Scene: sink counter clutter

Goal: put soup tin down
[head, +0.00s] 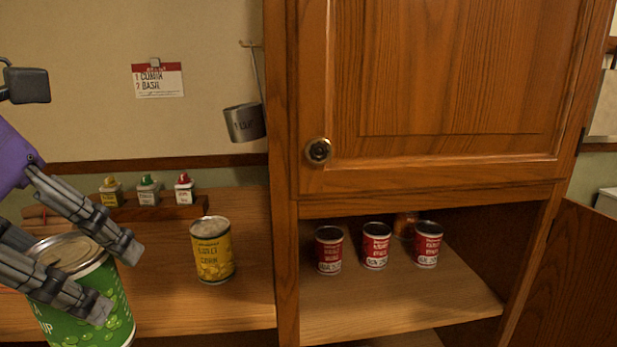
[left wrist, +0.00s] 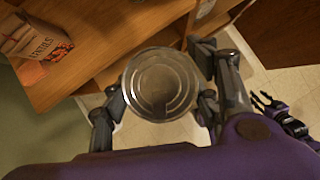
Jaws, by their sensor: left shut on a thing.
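The soup tin (head: 95,300) is a large green tin with a silver lid, at the lower left of the head view. My left gripper (head: 117,282) is shut on it, with its fingers along the tin's upper side. In the left wrist view the tin's round lid (left wrist: 160,84) is between the fingers of my left gripper (left wrist: 158,105). The tin's underside is hidden, so I cannot tell whether it touches anything. My right gripper (left wrist: 265,103) shows small at the right of the left wrist view; its fingers are too small to judge.
A yellow tin (head: 212,250) stands on the wooden counter (head: 245,300), right of the soup tin. Small spice containers (head: 148,192) stand on a rack behind. Red tins (head: 375,247) stand in the open cabinet (head: 400,310). A metal cup (head: 244,123) hangs above. Counter between yellow tin and cabinet is clear.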

